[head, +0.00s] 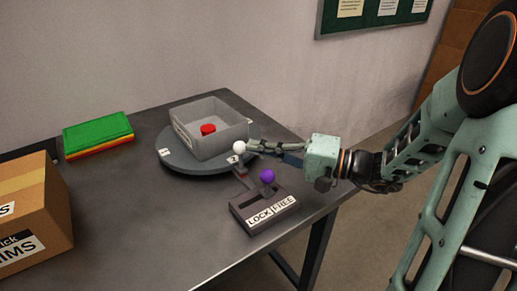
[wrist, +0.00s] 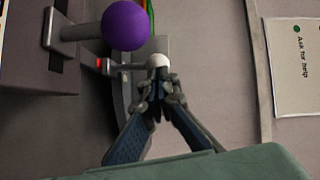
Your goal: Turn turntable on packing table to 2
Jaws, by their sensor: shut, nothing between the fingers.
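The grey round turntable (head: 180,158) sits on the dark packing table. A grey open bin (head: 230,143) with a red round thing (head: 208,129) inside stands on it. A white ball knob (head: 239,147) shows at the turntable's near edge, above a label reading 2 (head: 235,159). The lock base (head: 258,213), marked LOCK and FREE, has a purple ball lever (head: 267,176) near the FREE side. My gripper (head: 252,147) is shut and empty, its tips right by the white knob. In the wrist view the white knob (wrist: 158,61) is just beyond the fingertips; contact is unclear.
A green, yellow and red stack (head: 98,134) lies at the table's back left. A cardboard box (head: 32,215) stands at the front left. The purple ball (wrist: 126,25) is close to my fingers in the wrist view. The front middle of the table (head: 140,235) is clear.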

